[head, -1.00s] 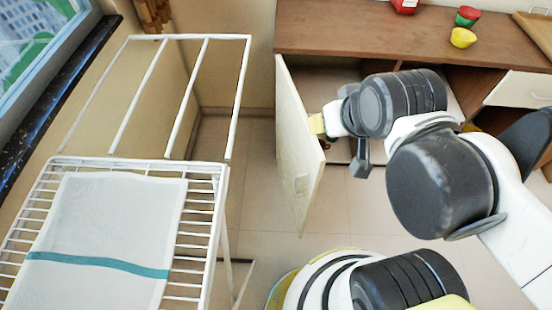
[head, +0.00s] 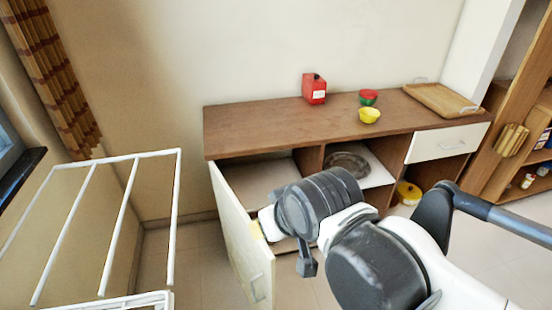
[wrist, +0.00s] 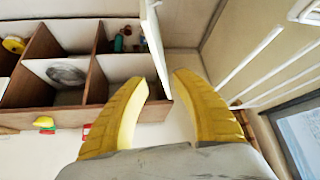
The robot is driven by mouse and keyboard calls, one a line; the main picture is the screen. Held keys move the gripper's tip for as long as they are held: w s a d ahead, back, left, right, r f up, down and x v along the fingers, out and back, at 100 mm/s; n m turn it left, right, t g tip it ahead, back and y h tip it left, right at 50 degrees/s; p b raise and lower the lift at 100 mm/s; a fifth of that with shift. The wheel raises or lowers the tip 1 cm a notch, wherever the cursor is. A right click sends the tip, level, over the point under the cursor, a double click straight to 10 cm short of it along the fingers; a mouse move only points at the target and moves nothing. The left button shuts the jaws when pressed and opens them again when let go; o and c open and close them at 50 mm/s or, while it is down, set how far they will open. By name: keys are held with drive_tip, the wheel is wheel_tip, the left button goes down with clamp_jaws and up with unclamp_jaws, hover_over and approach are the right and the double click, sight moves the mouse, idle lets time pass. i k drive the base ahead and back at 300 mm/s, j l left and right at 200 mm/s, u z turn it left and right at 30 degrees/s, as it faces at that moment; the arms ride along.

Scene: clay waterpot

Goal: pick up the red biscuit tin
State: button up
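The red biscuit tin (head: 314,88) stands upright on the wooden cabinet top, left of the bowls, with a white label on its front. In the wrist view, a small red patch (wrist: 86,131) at the cabinet edge, beside my left finger, is probably the tin, mostly hidden. My gripper (wrist: 161,82) has its two yellow fingers spread apart with nothing held.
The wooden cabinet (head: 255,125) has its white door (head: 240,245) swung open beside my gripper. A yellow bowl (head: 369,116), a red-and-green bowl stack (head: 368,97) and a wooden tray (head: 440,98) stand right of the tin. A white drying rack (head: 125,230) is at left.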

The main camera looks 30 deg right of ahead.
sight(315, 94)
drive_tip(key=i+l, duration=0.25)
drive_tip(key=l, duration=0.3)
drive_tip(key=i+l+z, duration=0.15)
drive_tip(key=l, duration=0.35)
drive_tip(key=i+l, duration=0.3)
drive_tip(key=l, duration=0.2)
drive_tip(key=i+l+z, duration=0.15)
drive_tip(key=l, duration=0.35)
drive_tip(key=i+l, duration=0.4)
drive_tip(key=i+l+z, duration=0.15)
drive_tip(key=l, duration=0.4)
drive_tip(key=i, duration=0.1)
